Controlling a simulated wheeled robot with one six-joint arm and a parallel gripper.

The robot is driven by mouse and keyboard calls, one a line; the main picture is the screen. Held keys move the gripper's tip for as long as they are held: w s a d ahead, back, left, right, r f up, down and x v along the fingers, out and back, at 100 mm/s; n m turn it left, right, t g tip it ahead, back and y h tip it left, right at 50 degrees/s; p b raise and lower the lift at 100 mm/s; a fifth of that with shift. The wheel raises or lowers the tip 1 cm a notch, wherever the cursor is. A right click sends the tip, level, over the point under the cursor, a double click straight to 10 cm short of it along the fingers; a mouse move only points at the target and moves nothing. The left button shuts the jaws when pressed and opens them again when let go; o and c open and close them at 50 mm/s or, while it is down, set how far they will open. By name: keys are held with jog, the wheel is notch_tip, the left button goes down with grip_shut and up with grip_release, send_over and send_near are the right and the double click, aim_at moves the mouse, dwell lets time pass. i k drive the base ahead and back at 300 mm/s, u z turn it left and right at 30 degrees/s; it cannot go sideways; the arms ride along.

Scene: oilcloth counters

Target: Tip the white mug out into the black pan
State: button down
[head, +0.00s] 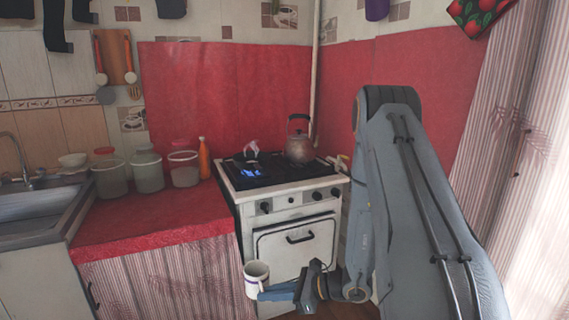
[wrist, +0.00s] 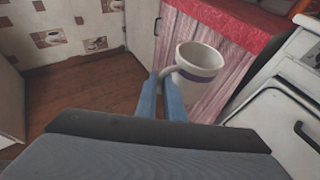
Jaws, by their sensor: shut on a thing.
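The white mug (head: 257,283) with a purple band is held low in front of the cupboard and stove. In the wrist view the mug (wrist: 198,62) is roughly upright, its opening facing up. Its contents cannot be made out. My gripper (head: 275,292) is shut on the mug's handle side; its blue fingers (wrist: 162,92) show in the wrist view. I cannot clearly make out the black pan. A small dark shape (head: 250,157) at the left back of the stove top may be it.
The white stove (head: 295,203) has a blue flame (head: 250,172) at front left and a kettle (head: 299,149) at back right. Several jars and an orange bottle (head: 204,158) stand on the red counter (head: 150,216). The counter's front is clear.

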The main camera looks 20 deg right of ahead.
aim_at(239, 160)
jog(key=z, duration=0.1)
jog(key=i, duration=0.85)
jog(key=u, duration=0.6)
